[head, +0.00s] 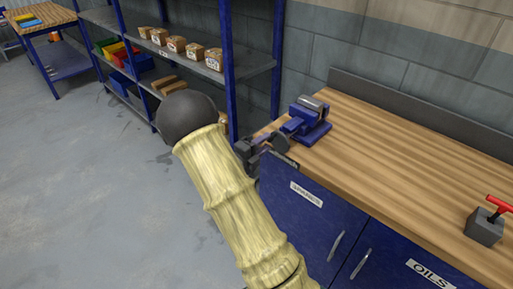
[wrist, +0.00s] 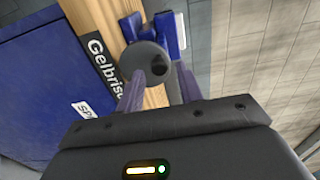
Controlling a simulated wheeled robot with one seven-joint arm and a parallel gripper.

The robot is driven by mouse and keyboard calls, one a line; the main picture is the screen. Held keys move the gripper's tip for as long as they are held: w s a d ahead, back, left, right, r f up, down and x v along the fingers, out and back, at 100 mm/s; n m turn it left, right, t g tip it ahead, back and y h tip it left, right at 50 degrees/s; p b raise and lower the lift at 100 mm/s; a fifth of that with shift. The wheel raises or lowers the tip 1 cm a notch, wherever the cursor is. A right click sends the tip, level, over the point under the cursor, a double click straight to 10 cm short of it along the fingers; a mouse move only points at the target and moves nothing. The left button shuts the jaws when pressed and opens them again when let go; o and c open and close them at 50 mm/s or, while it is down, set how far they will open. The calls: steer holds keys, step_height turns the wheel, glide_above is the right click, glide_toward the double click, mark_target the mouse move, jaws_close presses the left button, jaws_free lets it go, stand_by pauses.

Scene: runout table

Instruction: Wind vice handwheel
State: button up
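The blue vice (head: 309,122) with grey jaws stands on the near left corner of the wooden bench. Its dark grey round handwheel (head: 279,141) faces left, toward my gripper. In the wrist view the handwheel (wrist: 140,58) is a grey disc with a darker round spot, perhaps its knob (wrist: 158,66), on its right side. My gripper (wrist: 161,80) has its two fingers apart, pointing at the wheel. The fingertips lie close to the wheel; I cannot tell whether they touch it. In the head view my gripper (head: 262,146) is small and partly merges with the wheel.
The bench top (head: 400,150) is clear right of the vice up to a grey block with a red T-handle (head: 487,222). Blue cupboard doors (head: 310,215) lie below. A blue shelf rack with small boxes (head: 175,44) stands behind on the left. Grey floor is free at left.

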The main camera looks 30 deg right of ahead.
steer(key=shift+w+d, duration=0.4)
steer(key=shift+d, duration=0.2)
steer(key=shift+s+a, duration=0.1)
steer(key=shift+f+m+b, duration=0.15)
steer(key=shift+m+b, duration=0.25)
steer(key=shift+m, duration=0.3)
steer(key=m+b, duration=0.2)
steer(key=m, duration=0.1)
steer(key=shift+m+b, duration=0.55)
steer(key=shift+m, duration=0.25)
steer(key=shift+r+m, duration=0.2)
steer(key=shift+m, duration=0.2)
